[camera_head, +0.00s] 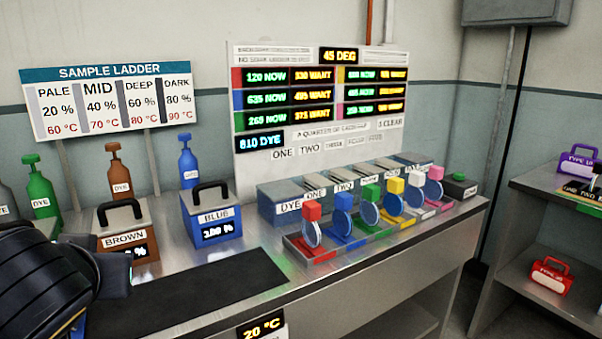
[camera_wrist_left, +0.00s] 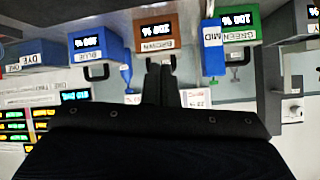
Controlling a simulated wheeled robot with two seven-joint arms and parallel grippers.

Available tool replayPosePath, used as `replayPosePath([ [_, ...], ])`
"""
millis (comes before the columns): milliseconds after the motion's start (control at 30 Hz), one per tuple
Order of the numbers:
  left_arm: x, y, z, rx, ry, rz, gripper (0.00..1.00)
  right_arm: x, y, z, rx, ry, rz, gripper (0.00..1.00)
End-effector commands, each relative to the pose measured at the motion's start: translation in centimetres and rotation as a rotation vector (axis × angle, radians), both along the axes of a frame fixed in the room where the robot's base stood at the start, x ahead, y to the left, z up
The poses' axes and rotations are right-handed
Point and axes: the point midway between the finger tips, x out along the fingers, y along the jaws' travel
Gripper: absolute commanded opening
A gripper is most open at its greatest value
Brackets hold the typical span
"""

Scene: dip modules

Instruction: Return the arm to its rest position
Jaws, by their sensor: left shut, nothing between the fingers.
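My left arm comes in at the lower left of the head view, with its dark gripper (camera_head: 112,270) in front of the brown box. In the left wrist view my left gripper (camera_wrist_left: 160,82) has its two black fingers together with nothing between them. They point toward the brown box (camera_wrist_left: 158,40), which also shows partly hidden behind my arm in the head view (camera_head: 128,240). I cannot tell the exact gap between fingers and box. My right gripper is not in view.
The blue box (camera_head: 212,230) reads 100 % and stands right of the brown one. A dark mat (camera_head: 210,292) lies bare on the counter. A row of coloured blocks and discs (camera_head: 345,225) stands at right. Bottles (camera_head: 187,160) and signs (camera_head: 110,100) are behind. A shelf (camera_head: 530,210) stands far right.

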Motion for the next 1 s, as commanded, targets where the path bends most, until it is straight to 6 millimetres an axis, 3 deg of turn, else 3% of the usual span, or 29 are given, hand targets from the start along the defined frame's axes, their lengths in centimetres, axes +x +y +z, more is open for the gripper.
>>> replayPosePath([
  [233,-3.8,0.1,-10.6,-0.119,0.272,-0.135,0.0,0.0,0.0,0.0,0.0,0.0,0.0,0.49],
  [400,-7.5,-1.7,-17.7,-0.291,0.404,-0.251,0.0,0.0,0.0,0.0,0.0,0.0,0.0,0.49],
  [500,-9.4,-3.2,-20.8,-0.402,0.433,-0.31,0.0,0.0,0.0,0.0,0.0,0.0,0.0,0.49],
  [700,-12.2,-6.4,-24.9,-0.609,0.416,-0.39,0.0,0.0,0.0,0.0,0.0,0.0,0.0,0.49],
  [800,-12.1,-6.5,-27.5,-0.618,0.415,-0.391,0.0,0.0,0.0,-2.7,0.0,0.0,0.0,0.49],
  [1000,-12.1,-6.5,-30.5,-0.633,0.415,-0.377,0.0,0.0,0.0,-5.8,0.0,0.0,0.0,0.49],
])
